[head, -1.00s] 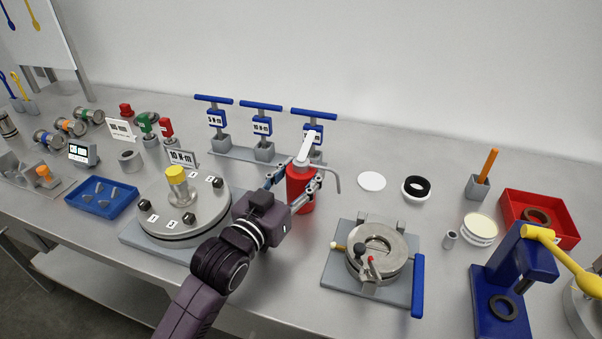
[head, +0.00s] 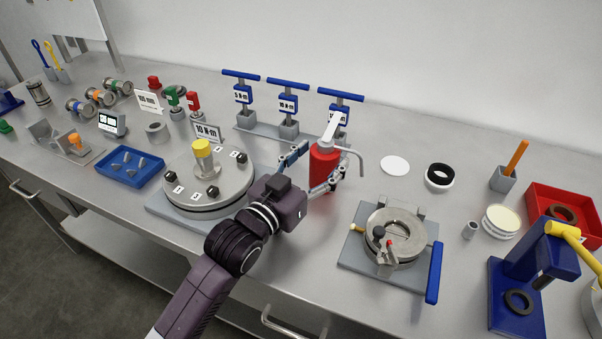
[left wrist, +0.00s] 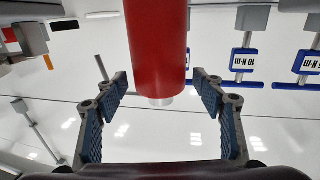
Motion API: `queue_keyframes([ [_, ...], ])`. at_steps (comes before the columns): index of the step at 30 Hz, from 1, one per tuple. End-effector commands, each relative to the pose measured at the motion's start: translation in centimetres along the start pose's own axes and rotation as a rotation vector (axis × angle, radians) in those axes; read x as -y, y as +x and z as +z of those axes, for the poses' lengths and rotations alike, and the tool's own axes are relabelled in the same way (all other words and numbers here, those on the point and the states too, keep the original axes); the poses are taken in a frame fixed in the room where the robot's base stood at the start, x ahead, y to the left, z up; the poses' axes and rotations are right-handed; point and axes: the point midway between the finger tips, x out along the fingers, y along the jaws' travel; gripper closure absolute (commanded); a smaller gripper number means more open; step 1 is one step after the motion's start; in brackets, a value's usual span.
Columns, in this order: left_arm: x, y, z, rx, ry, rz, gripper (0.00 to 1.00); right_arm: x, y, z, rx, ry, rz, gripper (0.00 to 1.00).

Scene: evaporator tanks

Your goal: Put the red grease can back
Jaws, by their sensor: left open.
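The red grease can (head: 325,170), with a white top lever and a thin grey bent spout, is upright near the middle of the bench in the head view, in front of the blue-handled tools. Whether its base touches the bench is hard to see. My left gripper (head: 318,168) is open, its fingers on either side of the can. In the left wrist view the can (left wrist: 156,42) reaches in from the top between the open fingers (left wrist: 158,95), with gaps visible at both sides. My right gripper is not in view.
A round flanged tank lid (head: 208,183) lies left of the gripper. A clamp fixture (head: 393,238) with a blue handle stands at the right front. Three blue T-handled tools (head: 288,103) stand behind. A white disc (head: 395,166) lies right of the can, with bare bench around it.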

Motion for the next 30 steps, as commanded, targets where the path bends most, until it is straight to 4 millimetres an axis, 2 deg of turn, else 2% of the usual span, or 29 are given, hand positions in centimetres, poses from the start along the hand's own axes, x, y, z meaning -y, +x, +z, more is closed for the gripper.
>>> queue_keyframes([
  [1, 0.0, -1.0, -0.2, 0.004, 0.000, 0.000, 0.37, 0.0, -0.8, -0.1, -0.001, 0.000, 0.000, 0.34],
  [9, 0.0, -6.1, -0.1, 0.004, 0.000, 0.000, 0.37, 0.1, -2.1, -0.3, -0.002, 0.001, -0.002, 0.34],
  [15, 0.0, -8.7, 0.0, 0.003, 0.001, 0.000, 0.37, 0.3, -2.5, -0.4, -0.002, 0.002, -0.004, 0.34],
  [21, 0.0, -9.9, -0.1, -0.001, 0.001, 0.000, 0.37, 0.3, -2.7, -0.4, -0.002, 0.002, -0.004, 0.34],
  [30, 0.0, -10.0, -0.1, -0.001, 0.001, 0.000, 0.37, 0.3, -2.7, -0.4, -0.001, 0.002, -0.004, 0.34],
])
